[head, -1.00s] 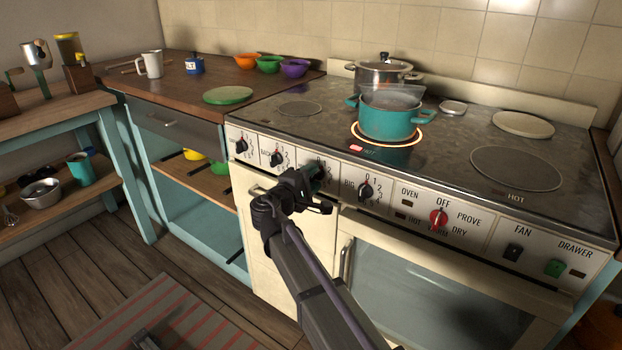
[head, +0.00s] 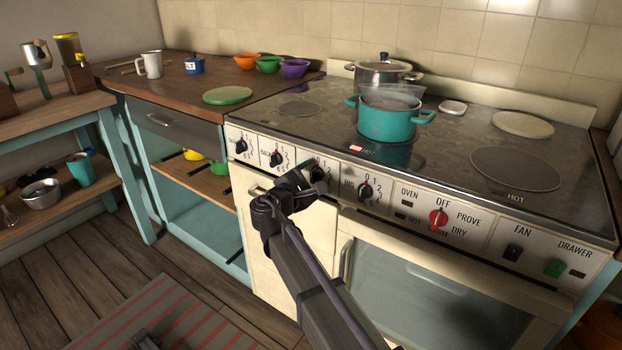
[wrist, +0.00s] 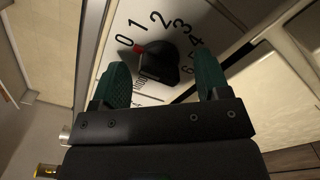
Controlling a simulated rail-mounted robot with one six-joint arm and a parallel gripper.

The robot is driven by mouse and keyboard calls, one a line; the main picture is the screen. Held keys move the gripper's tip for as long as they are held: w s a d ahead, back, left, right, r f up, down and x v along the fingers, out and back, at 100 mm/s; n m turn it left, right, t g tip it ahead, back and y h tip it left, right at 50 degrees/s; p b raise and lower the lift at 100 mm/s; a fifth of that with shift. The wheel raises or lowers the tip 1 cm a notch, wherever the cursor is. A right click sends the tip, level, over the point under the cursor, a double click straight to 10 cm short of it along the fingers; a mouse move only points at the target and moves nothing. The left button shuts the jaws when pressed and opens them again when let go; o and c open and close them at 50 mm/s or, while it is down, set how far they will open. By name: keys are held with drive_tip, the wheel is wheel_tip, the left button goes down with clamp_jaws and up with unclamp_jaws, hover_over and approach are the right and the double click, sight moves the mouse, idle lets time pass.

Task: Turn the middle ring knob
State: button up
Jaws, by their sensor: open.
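The middle ring knob (wrist: 158,64) is black with a red pointer mark, which sits at the 0 of its dial in the wrist view. In the head view the knob (head: 319,172) is partly covered by my gripper (head: 306,180). In the wrist view my gripper (wrist: 160,66) is open, its two green fingers on either side of the knob with visible gaps. I cannot tell how far the fingertips reach past the knob's face. A teal pot (head: 388,122) stands on the middle ring, which shows no glow.
Other black knobs (head: 277,158) (head: 365,191) flank it closely on the panel. A red oven knob (head: 438,219) is further right. The oven handle (head: 346,262) is below. A small red light (head: 356,148) shows on the hob.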

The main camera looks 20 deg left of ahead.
drive_tip(key=shift+s, duration=0.1)
drive_tip(key=shift+v, duration=0.95)
drive_tip(key=v, duration=0.6)
idle(0.4)
